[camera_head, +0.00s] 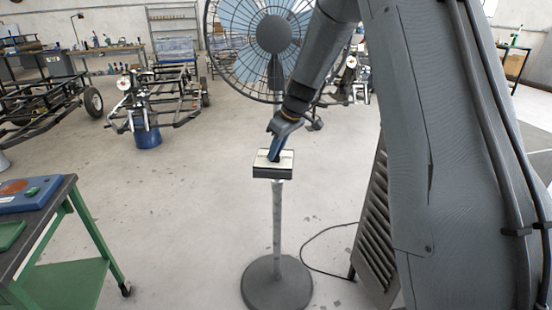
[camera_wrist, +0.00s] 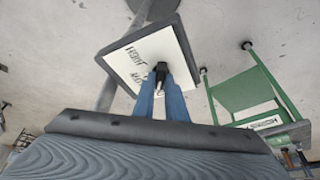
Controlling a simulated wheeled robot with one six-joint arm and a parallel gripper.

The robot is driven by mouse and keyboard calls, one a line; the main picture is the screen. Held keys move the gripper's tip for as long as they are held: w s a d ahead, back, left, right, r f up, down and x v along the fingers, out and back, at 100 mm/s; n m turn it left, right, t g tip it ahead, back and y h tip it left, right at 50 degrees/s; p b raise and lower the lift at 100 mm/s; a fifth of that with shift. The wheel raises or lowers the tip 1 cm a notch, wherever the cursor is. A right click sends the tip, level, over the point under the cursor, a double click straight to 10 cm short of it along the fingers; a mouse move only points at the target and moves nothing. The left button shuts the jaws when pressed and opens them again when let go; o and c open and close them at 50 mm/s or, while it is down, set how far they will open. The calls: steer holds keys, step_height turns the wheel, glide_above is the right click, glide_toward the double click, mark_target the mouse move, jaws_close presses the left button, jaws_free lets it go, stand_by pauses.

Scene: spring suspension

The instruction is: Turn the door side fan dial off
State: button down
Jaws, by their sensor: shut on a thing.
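The fan dial is a small black knob (camera_wrist: 160,69) on a white label plate (camera_wrist: 140,50), which shows in the wrist view with black lettering that appears to include HIGH. The plate tops a control box (camera_head: 273,172) on a grey post in the head view. My gripper (camera_head: 273,156) reaches down onto the box from above. In the wrist view my gripper (camera_wrist: 160,82) has its two blue fingers on either side of the knob, shut on it. The knob's pointer direction is hard to tell. In the head view the gripper hides the knob.
A large caged fan (camera_head: 272,34) stands behind the box. A round base (camera_head: 276,285) carries the post, with a cable on the floor to its right. A green-legged table (camera_head: 62,284) is at left and a louvred panel (camera_head: 376,215) at right.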

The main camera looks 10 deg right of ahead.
steer(key=shift+s+d+f+n+b, duration=0.1)
steer(key=shift+s+f+n+b, duration=0.05)
steer(key=shift+n+b, duration=0.2)
stand_by(0.3)
steer(key=c, duration=1.8)
jaws_free()
steer(key=shift+r, duration=0.3)
steer(key=v, duration=0.1)
steer(key=b+v, duration=0.1)
steer(key=v, duration=0.1)
steer(key=d+v, duration=0.1)
steer(key=v, duration=0.1)
steer(key=shift+s+f, duration=0.2)
steer(key=shift+s, duration=0.15)
steer(key=s+d+b, duration=0.2)
steer(key=s+d, duration=0.4)
steer(key=s, duration=0.2)
steer(key=shift+s+d, duration=0.2)
steer(key=shift+d, duration=0.15)
